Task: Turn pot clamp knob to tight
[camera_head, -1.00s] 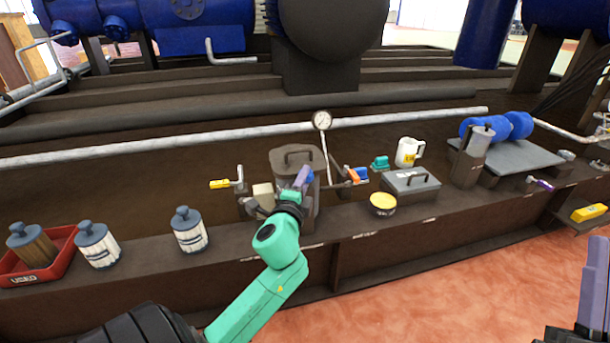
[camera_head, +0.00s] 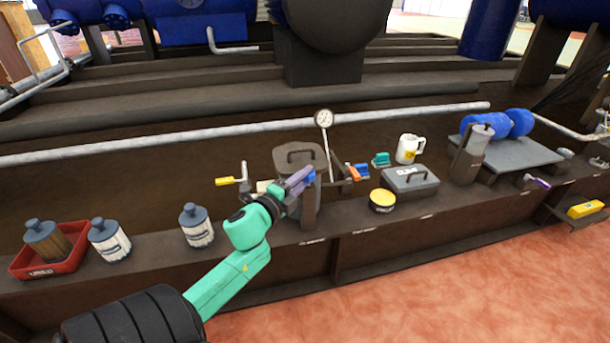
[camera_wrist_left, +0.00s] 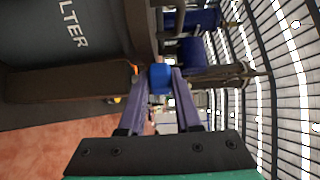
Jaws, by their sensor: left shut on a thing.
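The grey-brown filter pot (camera_head: 292,160) with a handled lid stands on the bench in the middle of the head view. A small blue knob (camera_wrist_left: 160,77), apparently the pot clamp knob, sits between the purple fingers in the left wrist view. My left gripper (camera_head: 301,179) is at the front of the pot and shut on this knob. In the head view the fingers largely cover the knob, and its tight mark cannot be read. The pot's wall, with "LTER" lettering, shows in the wrist view (camera_wrist_left: 70,30). My right gripper is out of view.
A yellow-handled lever (camera_head: 226,181) is left of the pot. A gauge (camera_head: 324,118) and an orange-and-blue handle (camera_head: 358,172) are to its right. A yellow-topped tin (camera_head: 382,200), grey box (camera_head: 410,181) and white jug (camera_head: 408,148) stand further right. Filters (camera_head: 196,228) stand left.

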